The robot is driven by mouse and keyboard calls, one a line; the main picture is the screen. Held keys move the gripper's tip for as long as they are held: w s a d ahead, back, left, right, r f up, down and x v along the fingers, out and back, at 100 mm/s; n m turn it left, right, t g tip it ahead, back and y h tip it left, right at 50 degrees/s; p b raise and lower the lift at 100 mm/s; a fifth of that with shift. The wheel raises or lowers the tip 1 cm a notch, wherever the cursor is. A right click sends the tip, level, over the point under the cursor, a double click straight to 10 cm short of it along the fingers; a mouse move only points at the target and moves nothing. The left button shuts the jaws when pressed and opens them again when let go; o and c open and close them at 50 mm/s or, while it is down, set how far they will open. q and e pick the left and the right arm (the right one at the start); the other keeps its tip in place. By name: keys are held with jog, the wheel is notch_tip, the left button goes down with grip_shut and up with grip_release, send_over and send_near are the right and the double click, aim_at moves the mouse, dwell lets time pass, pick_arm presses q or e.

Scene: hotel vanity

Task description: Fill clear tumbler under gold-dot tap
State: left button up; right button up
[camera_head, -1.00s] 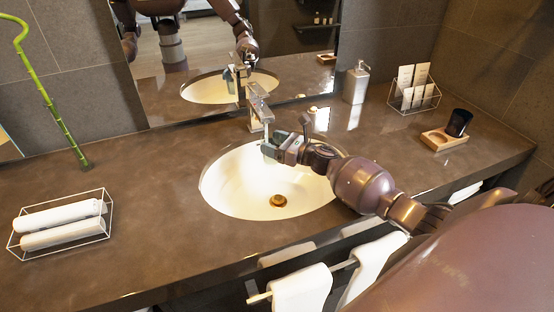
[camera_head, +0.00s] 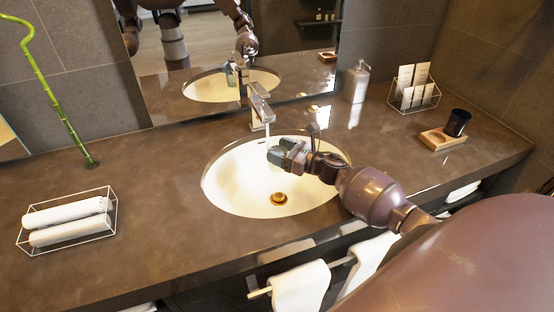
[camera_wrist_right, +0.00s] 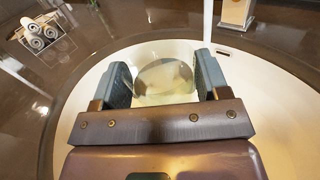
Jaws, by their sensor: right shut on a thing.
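The clear tumbler (camera_wrist_right: 165,78) is between the two fingers of my right gripper (camera_wrist_right: 165,85) in the right wrist view, and the gripper is shut on it. In the head view my right gripper (camera_head: 280,152) is over the sink, just below the chrome tap (camera_head: 261,106); the tumbler is hard to make out there. A thin pale water stream (camera_head: 267,130) falls from the spout. The stream also shows in the right wrist view (camera_wrist_right: 208,22), close to the right finger. I cannot tell whether it enters the tumbler. No gold dot is discernible. My left gripper is out of view.
The white oval sink (camera_head: 235,190) has a gold drain (camera_head: 278,198). A wire basket (camera_head: 66,240) with rolled towels stands left.

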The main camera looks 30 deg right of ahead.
jog(key=shift+s+a+r+p, duration=0.1)
jog(key=shift+s+r+p, duration=0.3)
jog(key=shift+r+p, duration=0.7)
jog(key=shift+s+a+r+p, duration=0.1)
jog(key=shift+s+r+p, duration=0.3)
jog(key=shift+r+p, duration=0.7)
jog(key=shift+s+a+r+p, duration=0.1)
jog(key=shift+s+r+p, duration=0.45)
jog(key=shift+r, duration=1)
jog(key=shift+r+p, duration=0.45)
jog(key=shift+p, duration=0.05)
